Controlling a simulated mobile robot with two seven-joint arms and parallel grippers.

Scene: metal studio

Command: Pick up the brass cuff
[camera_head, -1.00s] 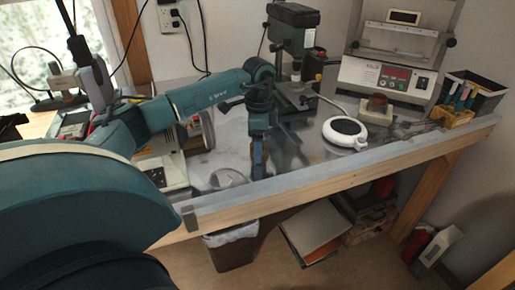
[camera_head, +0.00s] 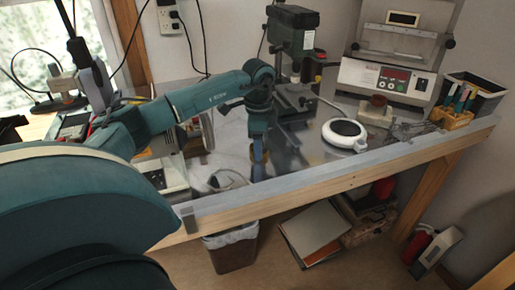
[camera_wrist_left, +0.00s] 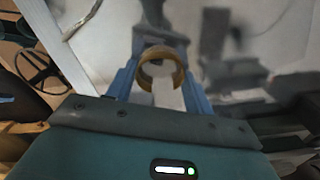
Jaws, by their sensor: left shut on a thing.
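The brass cuff (camera_wrist_left: 160,52) is a yellow-brown open ring. In the left wrist view it sits between the two blue fingers of my left gripper (camera_wrist_left: 161,45), which is shut on it. In the head view my left gripper (camera_head: 259,160) points down over the metal-topped workbench (camera_head: 300,160). A small brownish bit of the cuff (camera_head: 259,156) shows at its fingertips there. I cannot tell whether the cuff still touches the bench. My right gripper is not in view.
A green drill press (camera_head: 291,35) stands behind my left gripper. A round white device (camera_head: 345,133) lies to the right, and a grey machine with a red display (camera_head: 390,78) is at the back. A pale looped item (camera_head: 228,180) lies near the front edge.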

